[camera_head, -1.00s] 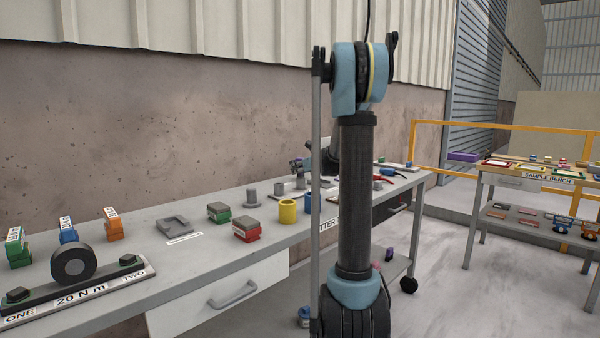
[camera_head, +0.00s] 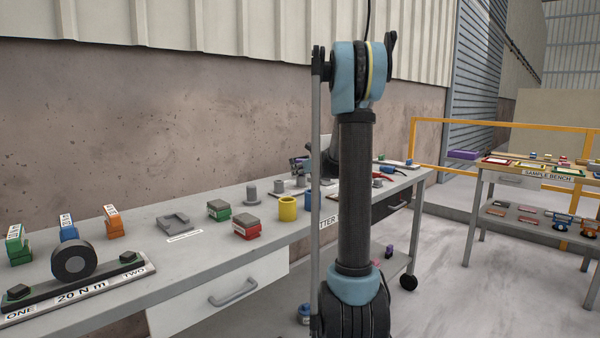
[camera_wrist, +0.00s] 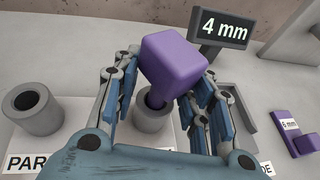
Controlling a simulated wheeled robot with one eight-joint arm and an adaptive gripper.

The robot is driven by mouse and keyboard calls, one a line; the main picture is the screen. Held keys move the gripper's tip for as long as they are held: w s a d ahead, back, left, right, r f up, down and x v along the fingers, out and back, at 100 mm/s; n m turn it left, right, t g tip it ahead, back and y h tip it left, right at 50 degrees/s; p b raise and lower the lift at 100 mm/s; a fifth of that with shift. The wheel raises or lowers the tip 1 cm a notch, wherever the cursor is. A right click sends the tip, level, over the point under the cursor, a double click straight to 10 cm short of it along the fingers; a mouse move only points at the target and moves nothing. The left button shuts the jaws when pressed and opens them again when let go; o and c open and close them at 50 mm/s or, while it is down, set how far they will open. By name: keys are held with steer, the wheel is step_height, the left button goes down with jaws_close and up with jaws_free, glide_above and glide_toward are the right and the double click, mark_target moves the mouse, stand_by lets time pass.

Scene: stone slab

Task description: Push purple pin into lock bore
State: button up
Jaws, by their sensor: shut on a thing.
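The purple pin (camera_wrist: 174,58) has a block-shaped head and a narrower shank in the wrist view. My gripper (camera_wrist: 167,72) is shut on it, with a finger on either side of the head. The shank's lower end is at the mouth of a grey round lock bore (camera_wrist: 152,121). I cannot tell how deep it sits, as the head and shank cover part of the opening. In the head view my gripper (camera_head: 300,163) is small, over the far part of the bench, partly behind my arm.
A second grey hollow cylinder (camera_wrist: 34,107) stands to the left. A "4 mm" display (camera_wrist: 222,28) stands behind the pin. A purple piece labelled 6 mm (camera_wrist: 288,130) lies at the right. A yellow cup (camera_head: 288,209) and several blocks stand along the bench (camera_head: 205,262).

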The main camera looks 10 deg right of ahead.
steer(key=shift+f, duration=0.25)
steer(key=o, duration=1.5)
steer(key=shift+s, duration=0.1)
steer(key=v, duration=1.1)
steer(key=shift+s+d, duration=0.15)
steer(key=shift+s, duration=0.15)
